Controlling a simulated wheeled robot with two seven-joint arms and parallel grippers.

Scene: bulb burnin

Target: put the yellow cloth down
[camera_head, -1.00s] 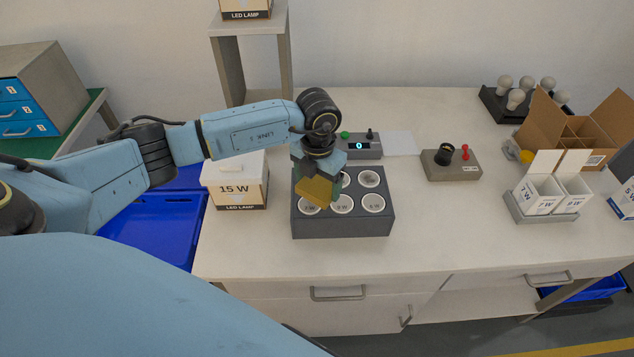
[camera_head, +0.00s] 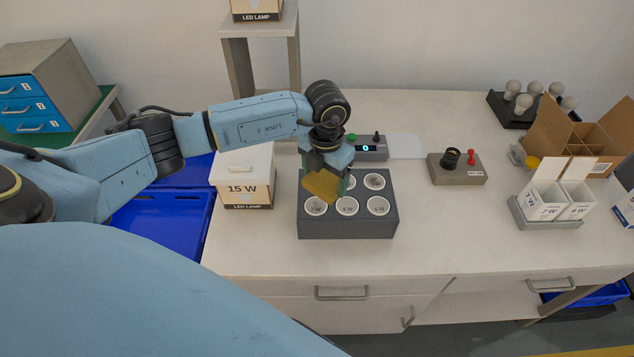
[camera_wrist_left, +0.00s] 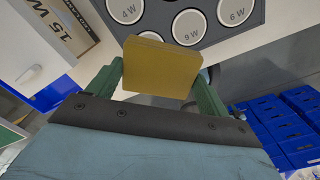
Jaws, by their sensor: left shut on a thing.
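The yellow cloth (camera_head: 321,186) is a small, flat, mustard-yellow pad. My left gripper (camera_head: 329,178) is shut on it and holds it over the left part of the dark grey socket block. In the left wrist view, the cloth (camera_wrist_left: 162,68) sits between the two green fingers of the left gripper (camera_wrist_left: 160,80), with the block's sockets just beyond it. I cannot tell how high above the block it is. The cloth and gripper hide some of the block's upper left sockets. My right gripper is not in view.
The dark grey socket block (camera_head: 347,225) stands on the white bench (camera_head: 440,230). A 15 W box (camera_head: 245,180) is left of it, a small display unit (camera_head: 370,148) behind. A grey device with a red lever (camera_head: 457,170) and a white-carton tray (camera_head: 548,222) stand right. The bench front is clear.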

